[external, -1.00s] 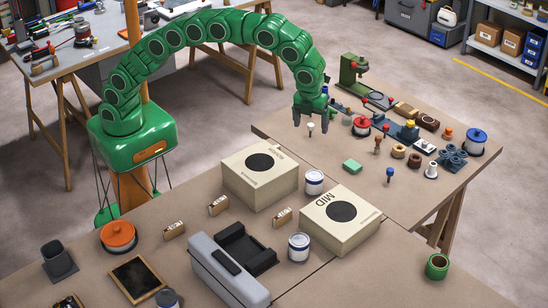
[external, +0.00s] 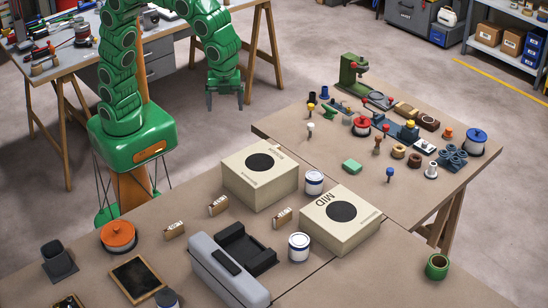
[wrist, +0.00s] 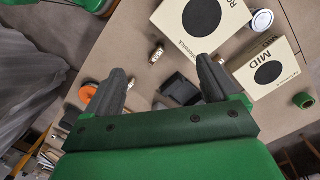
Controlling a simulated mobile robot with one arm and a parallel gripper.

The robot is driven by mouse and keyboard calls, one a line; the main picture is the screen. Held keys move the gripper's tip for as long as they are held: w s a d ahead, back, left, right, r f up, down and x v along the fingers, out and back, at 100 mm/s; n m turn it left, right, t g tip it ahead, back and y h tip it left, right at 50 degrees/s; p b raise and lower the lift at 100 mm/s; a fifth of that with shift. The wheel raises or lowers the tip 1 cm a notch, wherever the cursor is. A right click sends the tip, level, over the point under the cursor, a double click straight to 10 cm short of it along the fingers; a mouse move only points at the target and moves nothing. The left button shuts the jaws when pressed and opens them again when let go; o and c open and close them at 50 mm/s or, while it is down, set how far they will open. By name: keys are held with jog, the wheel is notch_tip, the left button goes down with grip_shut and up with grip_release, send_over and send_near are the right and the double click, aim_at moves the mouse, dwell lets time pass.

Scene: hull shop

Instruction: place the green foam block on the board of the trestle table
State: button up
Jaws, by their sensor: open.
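A small pale green block (external: 352,166), which looks like the green foam block, lies flat on the brown board of the right-hand table (external: 317,152), a table with wooden trestle legs. It rests apart from the tools around it. My gripper (external: 225,97) hangs to the left of this table, over the gap between it and the back table. It points down, open and empty. In the wrist view my two grey fingers (wrist: 165,80) are spread apart with nothing between them. I cannot make out the green block in the wrist view.
Two cream boxes (external: 257,187) (external: 347,232), white tins (external: 314,183) and a grey case (external: 222,277) stand on the near table. Several small tools and parts crowd the right-hand table's far side. Another trestle-legged table (external: 178,47) stands at back left.

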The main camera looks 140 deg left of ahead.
jog(key=s+d+f+n, duration=0.1)
jog(key=s+d, duration=0.3)
jog(key=s, duration=0.7)
jog(key=s+d+f+n, duration=0.2)
jog(key=s+d+n, duration=0.2)
jog(key=s, duration=0.6)
jog(key=s+d+f+n+g, duration=0.1)
jog(key=s+d+n, duration=0.1)
jog(key=s+d, duration=0.4)
jog(key=s, duration=0.5)
jog(key=shift+s+d+f+n, duration=0.25)
jog(key=shift+s+f+n, duration=0.05)
